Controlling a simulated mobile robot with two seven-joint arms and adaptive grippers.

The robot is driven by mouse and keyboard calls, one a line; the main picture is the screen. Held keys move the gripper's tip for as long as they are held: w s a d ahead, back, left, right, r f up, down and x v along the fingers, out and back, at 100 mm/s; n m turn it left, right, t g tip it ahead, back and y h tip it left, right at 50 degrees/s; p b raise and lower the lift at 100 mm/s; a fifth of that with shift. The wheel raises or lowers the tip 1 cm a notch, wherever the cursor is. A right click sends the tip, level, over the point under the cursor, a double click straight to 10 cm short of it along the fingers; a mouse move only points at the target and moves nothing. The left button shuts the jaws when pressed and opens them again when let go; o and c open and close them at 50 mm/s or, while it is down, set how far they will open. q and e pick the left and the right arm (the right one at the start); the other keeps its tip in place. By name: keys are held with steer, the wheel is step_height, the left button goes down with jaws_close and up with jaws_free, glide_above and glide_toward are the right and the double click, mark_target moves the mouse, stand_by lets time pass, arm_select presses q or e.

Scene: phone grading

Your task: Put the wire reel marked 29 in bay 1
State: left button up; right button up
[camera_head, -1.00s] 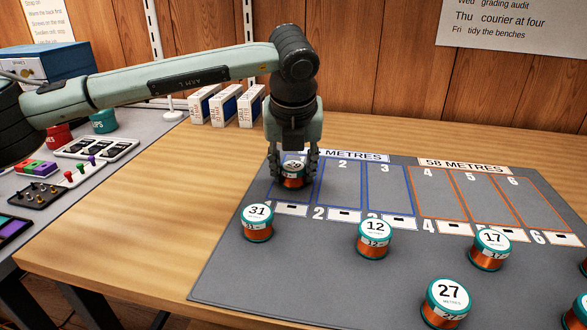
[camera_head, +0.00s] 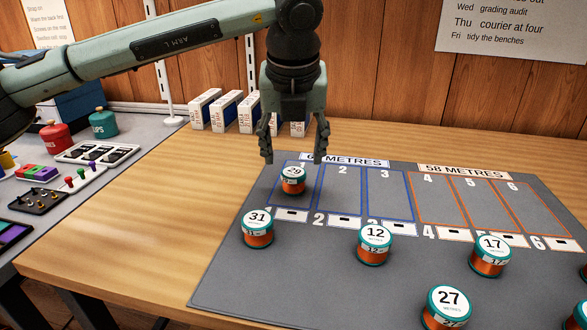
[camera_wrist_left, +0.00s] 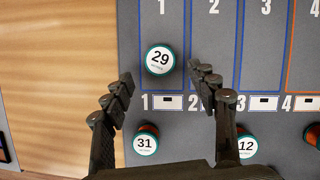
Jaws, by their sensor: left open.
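The wire reel marked 29 (camera_head: 293,180) stands upright inside the blue outline of bay 1 (camera_head: 286,200), with its white top label facing up. It also shows in the left wrist view (camera_wrist_left: 160,59), inside the column marked 1. My left gripper (camera_head: 294,158) is open and empty above and behind the reel, apart from it. Its two fingers also show in the left wrist view (camera_wrist_left: 160,98), spread apart with nothing between them. My right gripper is not in view.
Reels marked 31 (camera_head: 257,229), 12 (camera_head: 375,245), 17 (camera_head: 490,256) and 27 (camera_head: 446,307) stand on the grey mat (camera_head: 320,275) in front of the bays. Bays 2 (camera_head: 340,188) and 3 (camera_head: 389,190) are empty. Several small boxes (camera_head: 228,112) stand behind the mat.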

arm_select(q)
steer(key=shift+v, duration=2.65)
